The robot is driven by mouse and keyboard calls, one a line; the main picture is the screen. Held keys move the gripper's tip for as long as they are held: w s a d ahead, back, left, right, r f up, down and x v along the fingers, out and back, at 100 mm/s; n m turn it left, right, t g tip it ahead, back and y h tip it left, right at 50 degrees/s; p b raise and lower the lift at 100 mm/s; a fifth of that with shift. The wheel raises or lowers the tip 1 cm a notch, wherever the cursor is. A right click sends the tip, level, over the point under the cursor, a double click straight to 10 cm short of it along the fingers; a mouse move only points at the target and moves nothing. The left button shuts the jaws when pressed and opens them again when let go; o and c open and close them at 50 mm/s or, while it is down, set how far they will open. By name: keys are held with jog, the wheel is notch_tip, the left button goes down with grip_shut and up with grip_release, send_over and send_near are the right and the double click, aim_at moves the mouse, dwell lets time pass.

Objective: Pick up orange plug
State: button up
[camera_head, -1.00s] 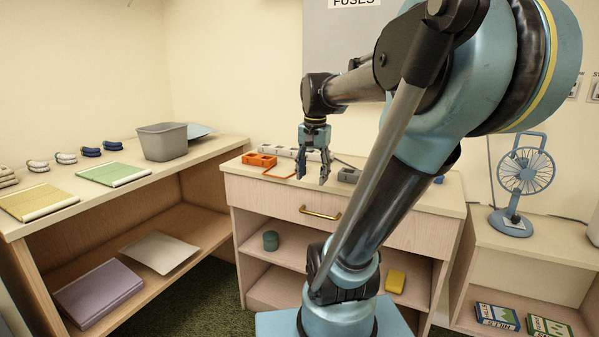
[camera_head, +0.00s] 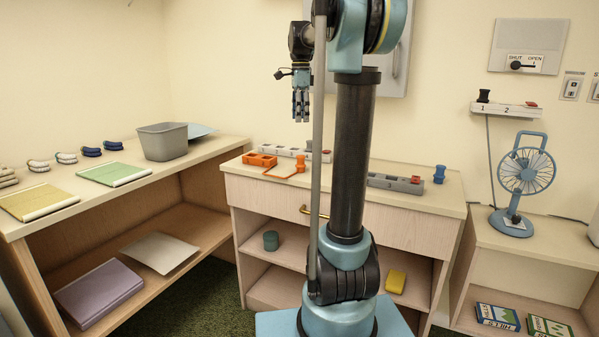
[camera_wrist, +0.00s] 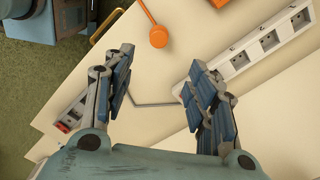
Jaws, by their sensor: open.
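The orange plug (camera_head: 300,163) stands on the cabinet top, joined by an orange cord to an orange block (camera_head: 259,160) on its left. In the wrist view the plug (camera_wrist: 158,36) shows from above as a round orange shape with its cord running up. My gripper (camera_head: 300,117) hangs above the cabinet top, fingers pointing down, well clear of the plug. In the wrist view the fingers of my gripper (camera_wrist: 158,72) are spread apart with nothing between them. The plug lies a little beyond the fingertips there.
A pale power strip (camera_head: 288,151) lies behind the plug. A grey strip (camera_head: 395,182) and a blue plug (camera_head: 439,174) are to the right. A grey bin (camera_head: 163,143) stands on the left shelf unit; a blue fan (camera_head: 525,172) stands at right.

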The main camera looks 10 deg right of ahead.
aim_at(300, 156)
notch_tip(300, 156, down, 17)
jog(key=shift+r, duration=0.15)
dwell(0.6)
jog(key=shift+c, duration=0.2)
jog(key=c, duration=1.2)
